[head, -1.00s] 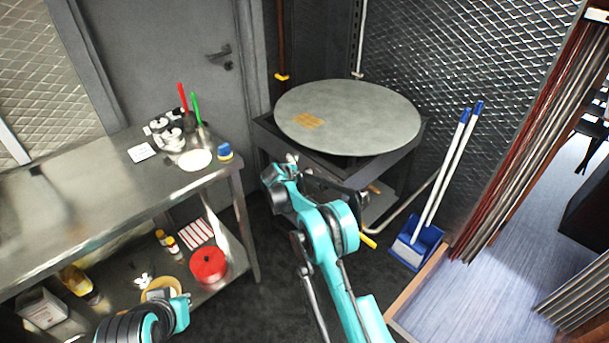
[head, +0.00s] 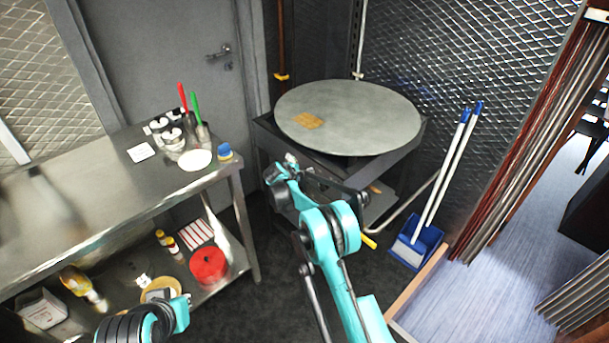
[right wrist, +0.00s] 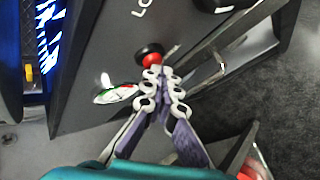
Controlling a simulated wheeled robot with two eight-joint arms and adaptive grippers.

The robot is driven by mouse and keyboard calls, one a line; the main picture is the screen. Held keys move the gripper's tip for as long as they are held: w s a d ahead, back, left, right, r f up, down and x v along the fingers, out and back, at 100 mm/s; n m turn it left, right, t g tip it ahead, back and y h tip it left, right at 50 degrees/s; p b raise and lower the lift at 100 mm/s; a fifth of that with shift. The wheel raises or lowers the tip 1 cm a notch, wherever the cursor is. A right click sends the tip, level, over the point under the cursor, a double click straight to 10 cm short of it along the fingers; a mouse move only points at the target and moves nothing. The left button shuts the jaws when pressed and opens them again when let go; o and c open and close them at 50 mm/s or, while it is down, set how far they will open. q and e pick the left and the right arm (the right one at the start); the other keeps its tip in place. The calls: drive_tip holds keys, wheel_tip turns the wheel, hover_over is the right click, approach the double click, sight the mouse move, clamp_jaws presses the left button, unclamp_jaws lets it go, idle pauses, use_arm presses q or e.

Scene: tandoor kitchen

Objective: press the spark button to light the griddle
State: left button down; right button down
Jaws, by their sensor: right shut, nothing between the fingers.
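The griddle (head: 350,112) is a large round grey plate on a dark stand in the head view. In the right wrist view, a red button (right wrist: 152,60) with a black collar sits on the stand's dark front panel (right wrist: 110,50). My right gripper (right wrist: 160,73) is shut and empty, its tips right at the lower edge of the button. I cannot tell whether they touch it. In the head view the right hand is small at the stand's front left, and the button is hidden. Of my left arm only links show at the bottom left.
A gauge (right wrist: 116,95) with green and red marks is beside the button, and a black knob (right wrist: 214,5) is above right. A steel table (head: 95,205) with utensils stands left. A blue dustpan (head: 417,247) with long handles stands right of the griddle.

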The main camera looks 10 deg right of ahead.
drive_tip(key=shift+s+a, duration=0.5)
drive_tip(key=shift+a, duration=0.25)
drive_tip(key=a, duration=0.1)
drive_tip(key=s+a, duration=0.1)
drive_tip(key=a, duration=0.1)
drive_tip(key=s+a, duration=0.1)
drive_tip(key=shift+s+a+b, duration=0.15)
drive_tip(key=shift+s+b, duration=0.1)
drive_tip(key=shift+b, duration=0.1)
idle(0.6)
